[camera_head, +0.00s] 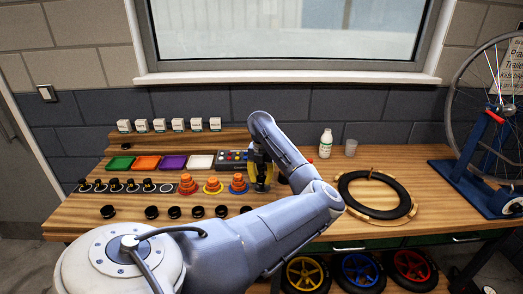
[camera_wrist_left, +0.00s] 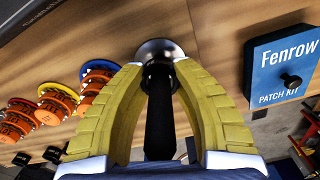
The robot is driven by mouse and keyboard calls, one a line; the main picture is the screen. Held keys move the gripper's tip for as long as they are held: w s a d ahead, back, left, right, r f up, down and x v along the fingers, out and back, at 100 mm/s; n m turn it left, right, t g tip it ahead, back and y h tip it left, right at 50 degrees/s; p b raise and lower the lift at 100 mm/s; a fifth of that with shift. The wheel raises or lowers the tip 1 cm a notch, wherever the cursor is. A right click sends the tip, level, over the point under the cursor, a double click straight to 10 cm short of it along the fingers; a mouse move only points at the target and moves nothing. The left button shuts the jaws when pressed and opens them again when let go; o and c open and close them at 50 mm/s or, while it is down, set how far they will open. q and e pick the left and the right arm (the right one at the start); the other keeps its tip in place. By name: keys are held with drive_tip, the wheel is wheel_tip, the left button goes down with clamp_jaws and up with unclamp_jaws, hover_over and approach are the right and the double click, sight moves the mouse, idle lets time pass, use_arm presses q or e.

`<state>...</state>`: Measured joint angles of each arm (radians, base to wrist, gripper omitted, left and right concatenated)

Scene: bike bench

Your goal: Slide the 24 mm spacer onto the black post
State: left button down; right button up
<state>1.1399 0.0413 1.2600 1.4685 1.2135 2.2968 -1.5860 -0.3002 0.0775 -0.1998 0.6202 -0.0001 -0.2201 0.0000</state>
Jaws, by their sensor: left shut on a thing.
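My left gripper (camera_head: 262,178) hangs low over the bench, right of the orange coil-like pieces. In the left wrist view its yellow fingers (camera_wrist_left: 159,68) are shut on a dark round piece (camera_wrist_left: 158,82) with a pale metallic disc at its far end. I cannot tell whether this piece is the 24 mm spacer; no size mark is readable. A row of small black upright pieces (camera_head: 115,185) stands at the bench's left, and I cannot tell which is the black post. Squat black cylinders (camera_head: 174,212) lie along the front. My right gripper is not in view.
Orange coil-like pieces on coloured discs (camera_head: 213,185) stand left of the gripper; they also show in the wrist view (camera_wrist_left: 57,103). A blue patch kit box (camera_wrist_left: 285,65) is nearby. Coloured trays (camera_head: 146,162) stand behind. A black tyre ring (camera_head: 375,194) lies at right.

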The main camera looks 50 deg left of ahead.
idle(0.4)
use_arm(q)
drive_tip(key=c, duration=1)
unclamp_jaws()
wheel_tip(320, 180, up, 12)
